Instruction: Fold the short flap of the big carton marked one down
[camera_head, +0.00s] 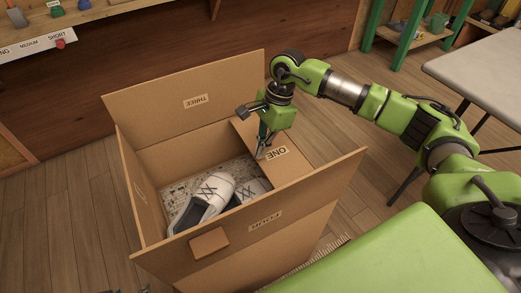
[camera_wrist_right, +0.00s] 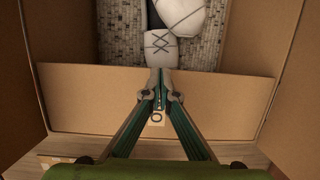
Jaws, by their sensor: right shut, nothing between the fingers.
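The big carton (camera_head: 150,222) stands open on the floor. Its short flap marked ONE (camera_head: 292,166) is on the right side and leans inward over the opening. My right gripper (camera_head: 263,154) is shut and empty, with its fingertips pointing down at this flap beside the label. In the right wrist view the flap (camera_wrist_right: 90,95) spans the carton's width below the shut fingertips (camera_wrist_right: 160,95), which partly hide its label. They look on or very close to the flap; contact is hard to tell. My left gripper is not clearly in view.
The flaps marked THREE (camera_head: 225,90) and FOUR (camera_head: 300,212) stand outward or upright, and so does the left flap (camera_head: 137,180). White shoes (camera_head: 205,197) lie inside on speckled lining. A green surface (camera_head: 400,255) is at lower right, a grey table (camera_head: 485,65) at right.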

